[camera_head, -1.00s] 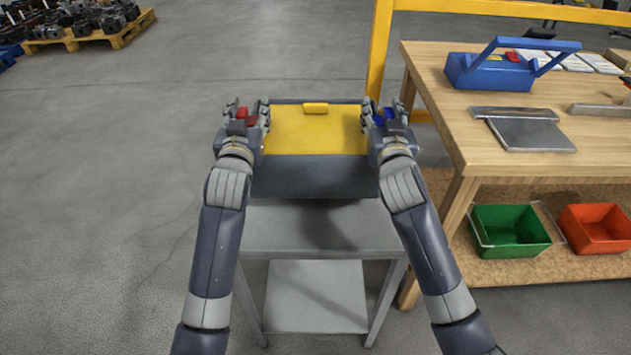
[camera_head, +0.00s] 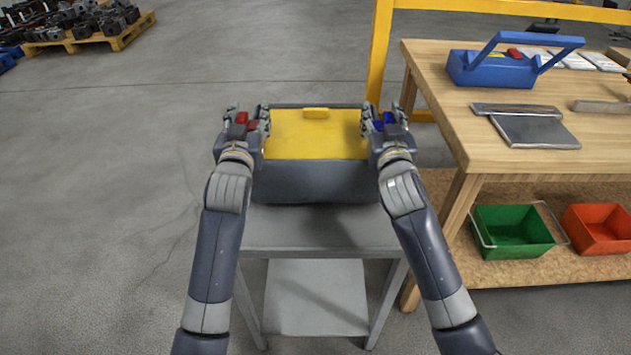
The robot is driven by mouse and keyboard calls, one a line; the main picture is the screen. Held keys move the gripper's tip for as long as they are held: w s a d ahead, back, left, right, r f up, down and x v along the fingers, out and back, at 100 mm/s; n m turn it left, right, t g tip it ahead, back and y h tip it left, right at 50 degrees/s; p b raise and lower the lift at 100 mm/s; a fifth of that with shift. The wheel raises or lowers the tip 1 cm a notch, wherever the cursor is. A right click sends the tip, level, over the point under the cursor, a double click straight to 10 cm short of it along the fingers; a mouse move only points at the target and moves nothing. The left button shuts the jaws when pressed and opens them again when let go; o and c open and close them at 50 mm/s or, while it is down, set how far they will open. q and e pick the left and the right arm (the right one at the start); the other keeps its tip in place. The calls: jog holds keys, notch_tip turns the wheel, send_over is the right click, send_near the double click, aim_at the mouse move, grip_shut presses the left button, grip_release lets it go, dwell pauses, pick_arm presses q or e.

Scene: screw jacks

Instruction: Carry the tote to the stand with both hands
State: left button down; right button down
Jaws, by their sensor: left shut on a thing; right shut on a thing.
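The tote (camera_head: 315,182) is a dark grey box with a yellow top (camera_head: 315,137) and a small yellow block at its far edge. It is level over the grey metal stand (camera_head: 317,230), with its bottom at or just above the stand's top; I cannot tell if they touch. My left gripper (camera_head: 254,122) is shut on the tote's left side. My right gripper (camera_head: 378,122) is shut on its right side. The fingertips are partly hidden at the tote's edges.
A wooden workbench (camera_head: 560,150) stands close on the right, with a blue toolbox (camera_head: 492,70) and a metal plate (camera_head: 535,131) on top. Green (camera_head: 512,232) and red (camera_head: 600,230) bins sit on its lower shelf. A yellow rail (camera_head: 380,50) rises behind.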

pick_arm(q)
jog(key=shift+f+b, duration=0.65)
jog(key=shift+b, duration=0.5)
pick_arm(e)
jog(key=shift+f, duration=0.7)
pick_arm(q)
jog(key=c, duration=1)
grip_release()
jog(key=shift+f, duration=0.5)
pick_arm(e)
jog(key=c, duration=1)
grip_release()
jog(key=shift+f, duration=0.45)
pick_arm(q)
jog(key=shift+o, duration=0.6)
jog(key=shift+s+r, duration=0.25)
jog(key=shift+s, duration=0.1)
pick_arm(e)
jog(key=shift+o, duration=0.6)
jog(key=shift+s+r, duration=0.25)
jog(key=shift+s, duration=0.1)
pick_arm(q)
jog(key=shift+f, duration=0.15)
pick_arm(e)
jog(key=shift+w+f, duration=0.15)
pick_arm(q)
jog(key=s, duration=1.1)
jog(key=shift+s, duration=0.4)
pick_arm(e)
jog(key=s, duration=1.2)
